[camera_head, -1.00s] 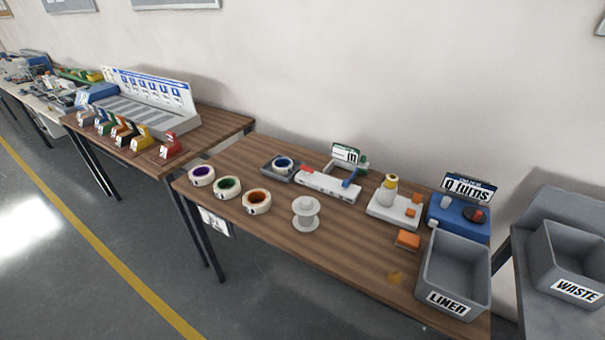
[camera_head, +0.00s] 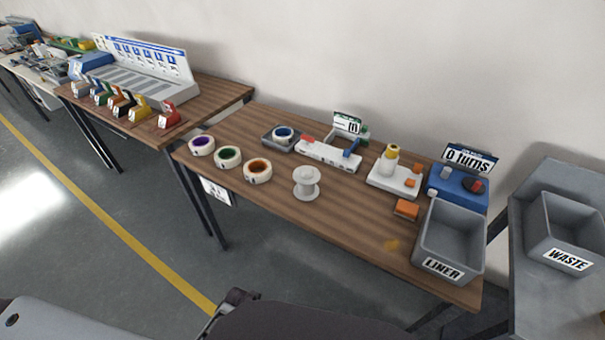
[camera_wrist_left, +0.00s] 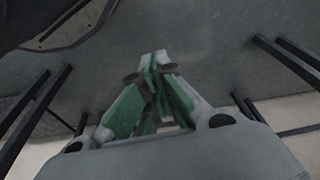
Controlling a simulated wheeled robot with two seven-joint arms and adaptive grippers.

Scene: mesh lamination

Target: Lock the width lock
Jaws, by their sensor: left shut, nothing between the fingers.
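A white device (camera_head: 318,155) with a red part at its left and a blue lever (camera_head: 351,147) at its right stands at the back middle of the wooden table. A small sign (camera_head: 347,123) stands behind it. None of its parts is clearly marked as the width lock, and the lever's lock state is too small to tell. My left gripper (camera_wrist_left: 155,62) shows in the left wrist view, its green-padded fingers shut and empty. Grey floor and black table legs are behind it, away from the device. My right gripper is not in view.
Tape rolls (camera_head: 257,171), a white spool (camera_head: 306,182), an orange block (camera_head: 406,209) and a grey liner bin (camera_head: 449,241) share the table. A blue turn counter (camera_head: 456,187) stands at the back right. A waste bin (camera_head: 567,231) is farther right.

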